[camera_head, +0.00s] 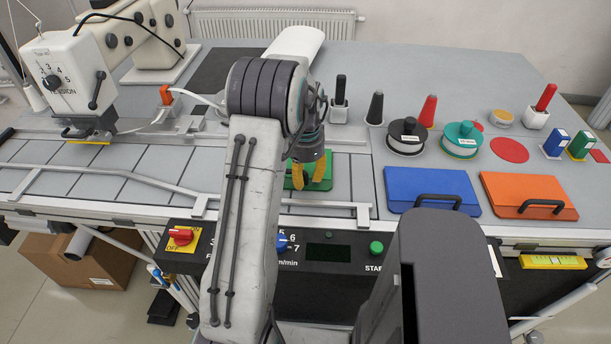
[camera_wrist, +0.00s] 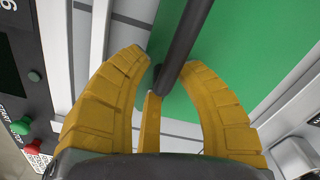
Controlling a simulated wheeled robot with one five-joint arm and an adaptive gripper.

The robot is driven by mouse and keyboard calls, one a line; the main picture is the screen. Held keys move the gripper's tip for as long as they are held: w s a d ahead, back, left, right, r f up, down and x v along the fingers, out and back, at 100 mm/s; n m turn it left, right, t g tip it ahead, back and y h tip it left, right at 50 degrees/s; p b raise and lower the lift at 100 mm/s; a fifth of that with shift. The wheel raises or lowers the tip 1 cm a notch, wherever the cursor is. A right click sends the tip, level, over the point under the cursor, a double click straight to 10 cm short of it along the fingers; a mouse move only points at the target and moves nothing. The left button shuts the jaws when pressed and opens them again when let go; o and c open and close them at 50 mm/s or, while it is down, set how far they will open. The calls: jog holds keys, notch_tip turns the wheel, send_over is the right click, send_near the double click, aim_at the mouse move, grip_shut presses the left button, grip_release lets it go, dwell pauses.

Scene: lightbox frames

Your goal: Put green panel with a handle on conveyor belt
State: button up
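The green panel (camera_head: 329,176) lies at the right end of the conveyor belt (camera_head: 224,178), partly hidden by my gripper. In the wrist view the panel (camera_wrist: 240,45) shows as a flat green surface with a black bar handle (camera_wrist: 183,40). My gripper (camera_head: 309,184) points down over the panel. I see no clear gap between the panel and the belt.
A blue panel (camera_head: 420,184) and an orange panel (camera_head: 510,190) with black handles lie to the right. Spools (camera_head: 407,136), cones (camera_head: 429,112) and small boxes (camera_head: 556,143) stand behind them. A metal guide rail (camera_head: 120,182) runs along the belt. The belt's left part is clear.

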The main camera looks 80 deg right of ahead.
notch_tip(320, 180, up, 9)
jog(key=w+a+r+n+h+b, duration=0.1)
jog(key=w+a+r+n, duration=0.3)
jog(key=w, duration=0.4)
jog(key=w+a+r+n, duration=0.3)
jog(key=w+a, duration=0.2)
jog(key=w, duration=0.4)
jog(key=w+a+r+n+t, duration=0.1)
jog(key=w+a+n, duration=0.25)
jog(key=a, duration=0.25)
jog(key=w+a+r+n, duration=0.1)
jog(key=w+a+n, duration=0.25)
jog(key=a, duration=0.25)
jog(key=s+a+f+n+t, duration=0.1)
jog(key=a+f+n, duration=0.1)
jog(key=a+n, duration=0.5)
jog(key=s+a+f+n+t+y, duration=0.1)
jog(key=a+n, duration=0.6)
jog(key=a, duration=1)
jog(key=shift+s+a+f+t, duration=0.25)
jog(key=shift+s+f+t, duration=0.25)
jog(key=shift+s+f, duration=0.3)
